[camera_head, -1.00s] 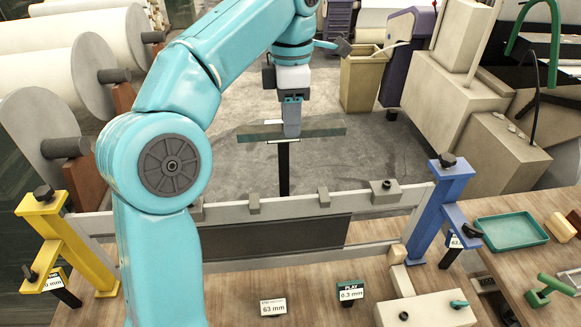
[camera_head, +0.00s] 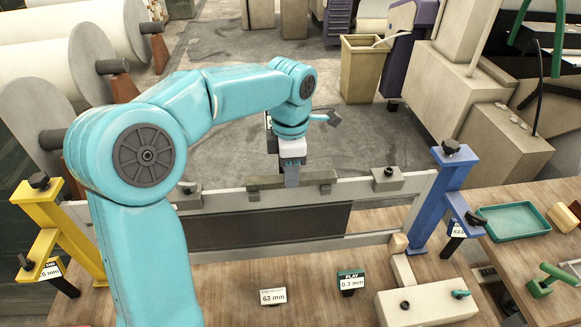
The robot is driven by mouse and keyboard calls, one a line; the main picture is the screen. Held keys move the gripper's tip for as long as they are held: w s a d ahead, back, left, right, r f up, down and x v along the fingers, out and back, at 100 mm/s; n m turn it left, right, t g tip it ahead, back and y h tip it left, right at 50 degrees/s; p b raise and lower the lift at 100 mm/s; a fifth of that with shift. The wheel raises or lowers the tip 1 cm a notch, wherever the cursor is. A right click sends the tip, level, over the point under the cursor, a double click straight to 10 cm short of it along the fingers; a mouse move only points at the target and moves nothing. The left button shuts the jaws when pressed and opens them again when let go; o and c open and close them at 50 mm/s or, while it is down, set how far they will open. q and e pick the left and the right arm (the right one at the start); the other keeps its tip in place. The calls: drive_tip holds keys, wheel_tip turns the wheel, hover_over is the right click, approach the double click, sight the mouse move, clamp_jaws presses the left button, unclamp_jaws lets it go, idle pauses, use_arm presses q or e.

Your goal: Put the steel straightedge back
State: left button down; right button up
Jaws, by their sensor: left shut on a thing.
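The steel straightedge (camera_head: 262,183) shows as a dull grey-olive bar along the top rail (camera_head: 220,200) of the frame on the bench. It lies roughly level and parallel to the rail, at the two small blocks on it. I cannot tell whether it rests on them. My left gripper (camera_head: 292,180) comes down from above and is shut on the straightedge near its middle. The fingers hide part of the bar. My right gripper is not in view.
A yellow post (camera_head: 65,235) and a blue post (camera_head: 440,200) stand at the frame's ends. A green tray (camera_head: 512,224) is at the right.

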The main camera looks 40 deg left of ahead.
use_arm(q)
drive_tip(key=shift+f, duration=0.15)
drive_tip(key=c, duration=0.8)
unclamp_jaws()
wheel_tip(320, 180, up, 6)
drive_tip(key=shift+w+f+b, duration=0.15)
drive_tip(key=shift+f+b, duration=0.1)
drive_tip(key=shift+b, duration=0.45)
wheel_tip(320, 180, up, 11)
drive_tip(key=shift+f+p, duration=0.1)
drive_tip(key=shift+p, duration=1.05)
